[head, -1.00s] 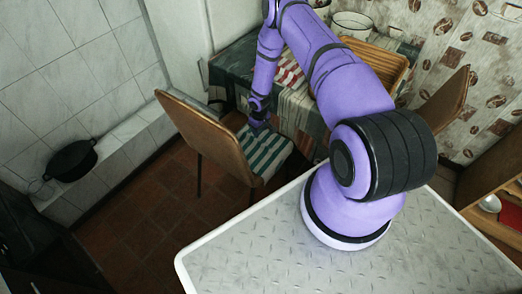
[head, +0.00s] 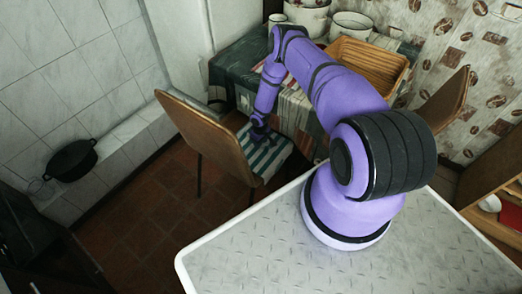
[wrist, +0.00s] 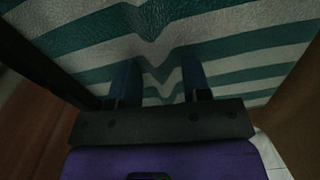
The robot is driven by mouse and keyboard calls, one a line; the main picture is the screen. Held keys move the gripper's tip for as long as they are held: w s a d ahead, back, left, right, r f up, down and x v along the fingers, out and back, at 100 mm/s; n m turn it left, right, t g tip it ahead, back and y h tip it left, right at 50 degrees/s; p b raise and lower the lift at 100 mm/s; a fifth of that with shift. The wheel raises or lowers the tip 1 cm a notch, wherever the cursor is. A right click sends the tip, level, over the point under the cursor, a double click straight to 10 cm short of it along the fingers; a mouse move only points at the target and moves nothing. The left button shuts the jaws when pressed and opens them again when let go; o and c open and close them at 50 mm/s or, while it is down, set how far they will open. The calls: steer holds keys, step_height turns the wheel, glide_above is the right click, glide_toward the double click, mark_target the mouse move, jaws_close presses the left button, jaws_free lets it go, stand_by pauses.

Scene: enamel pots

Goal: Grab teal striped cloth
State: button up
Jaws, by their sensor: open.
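The teal and white striped cloth (head: 268,160) lies on the seat of the near chair, under the table's edge. In the wrist view the cloth (wrist: 230,35) fills most of the picture, with a puckered fold in its middle. My gripper (head: 262,137) is down at the cloth. In the wrist view the two fingers of my gripper (wrist: 158,80) stand apart on either side of the fold, reaching onto the cloth. The fingers are open; whether the tips press on the cloth I cannot tell.
The brown chair back (head: 203,130) rises left of the cloth. The covered table (head: 232,70) stands just behind it, carrying a wooden tray (head: 372,62) and white enamel pots (head: 350,25). A black pot (head: 72,160) sits on the tiled ledge at left.

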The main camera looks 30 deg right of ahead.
steer(key=shift+f, duration=0.2)
jaws_close()
steer(key=shift+r, duration=0.15)
